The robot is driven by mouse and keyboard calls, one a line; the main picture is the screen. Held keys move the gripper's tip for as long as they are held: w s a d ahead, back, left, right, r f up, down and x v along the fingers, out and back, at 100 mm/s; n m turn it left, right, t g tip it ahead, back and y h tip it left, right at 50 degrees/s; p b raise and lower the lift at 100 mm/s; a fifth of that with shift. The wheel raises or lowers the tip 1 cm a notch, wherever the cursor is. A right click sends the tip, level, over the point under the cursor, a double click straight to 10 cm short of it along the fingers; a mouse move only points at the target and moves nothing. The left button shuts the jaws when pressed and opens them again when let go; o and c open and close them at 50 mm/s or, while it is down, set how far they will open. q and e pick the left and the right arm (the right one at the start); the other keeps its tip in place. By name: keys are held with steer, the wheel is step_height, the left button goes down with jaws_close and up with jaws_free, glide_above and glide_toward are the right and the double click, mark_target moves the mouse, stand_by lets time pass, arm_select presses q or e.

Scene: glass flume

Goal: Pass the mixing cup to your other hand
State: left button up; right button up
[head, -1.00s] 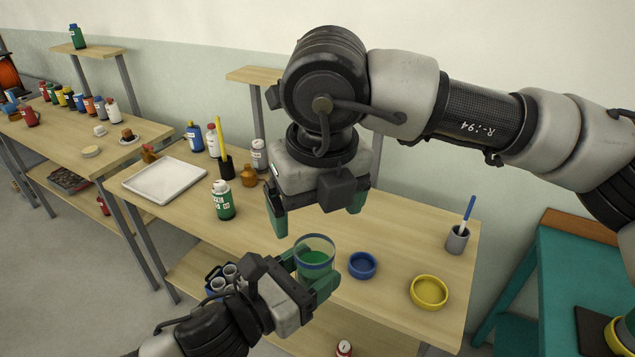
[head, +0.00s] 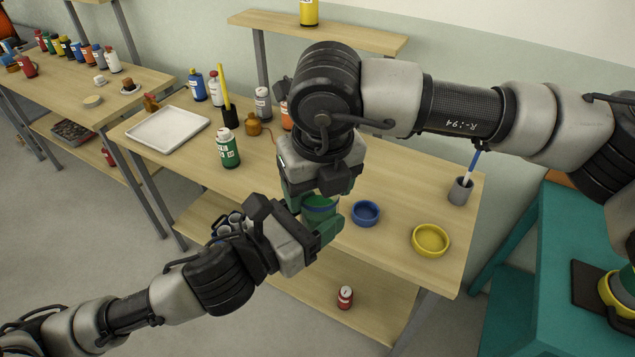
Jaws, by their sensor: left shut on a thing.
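My right gripper (head: 319,197) points down from above, right over the cup. Its green fingers reach down around the cup's upper part. The cup's top is hidden by the right gripper, and whether its fingers touch the cup does not show.
A blue bowl (head: 366,213) and a yellow bowl (head: 430,239) stand just right of the cup. A green-labelled bottle (head: 228,149), a white tray (head: 168,129) and a grey pot with a brush (head: 460,190) are on the same table. A red jar (head: 345,297) is on the lower shelf.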

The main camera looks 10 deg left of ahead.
steer(key=c, duration=0.4)
arm_select(q)
steer(key=o, duration=1.1)
arm_select(e)
steer(key=shift+c, duration=1.1)
